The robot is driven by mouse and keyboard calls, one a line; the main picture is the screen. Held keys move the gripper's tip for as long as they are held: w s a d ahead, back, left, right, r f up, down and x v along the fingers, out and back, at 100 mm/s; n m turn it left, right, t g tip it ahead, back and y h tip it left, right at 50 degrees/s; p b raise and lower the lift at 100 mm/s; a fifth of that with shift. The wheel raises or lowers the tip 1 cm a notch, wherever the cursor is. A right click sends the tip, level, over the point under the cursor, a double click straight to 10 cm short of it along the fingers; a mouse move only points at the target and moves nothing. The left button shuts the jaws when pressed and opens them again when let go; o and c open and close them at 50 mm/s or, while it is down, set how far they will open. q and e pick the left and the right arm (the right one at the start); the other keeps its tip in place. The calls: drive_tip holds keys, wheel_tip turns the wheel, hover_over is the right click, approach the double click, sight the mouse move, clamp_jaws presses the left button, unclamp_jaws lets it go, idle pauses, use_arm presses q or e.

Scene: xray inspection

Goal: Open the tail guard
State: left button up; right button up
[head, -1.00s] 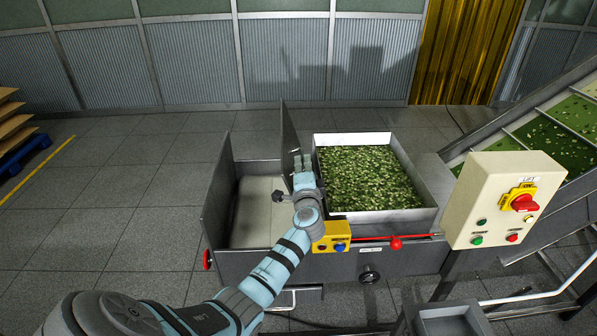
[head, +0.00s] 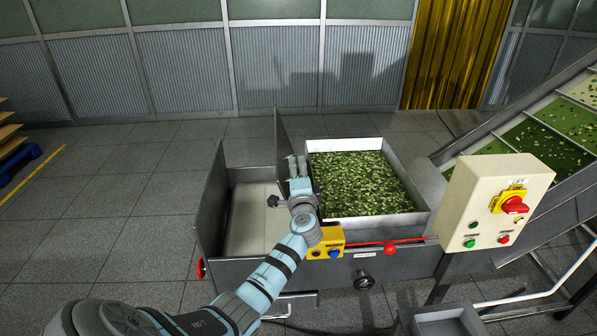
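A thin dark upright panel (head: 280,137), which may be the tail guard, stands between the empty pale-floored bay and the bin of green pieces. A black knob (head: 273,201) shows low beside it. My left gripper (head: 297,160) is just right of the panel, at the bin's left wall, with its fingers pointing away from me. I see nothing between the fingers, but their gap is too small to read. Whether they touch the panel is unclear. My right gripper is out of view.
The bin (head: 419,215) of green pieces stands right of my gripper. A yellow button box (head: 327,236), a red knob (head: 390,247) and a cream control box (head: 496,200) are nearer and to the right. Another upright panel (head: 212,200) bounds the bay's left.

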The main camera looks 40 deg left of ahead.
use_arm(q)
drive_tip(key=v, duration=1.2)
drive_tip(key=shift+a, duration=0.1)
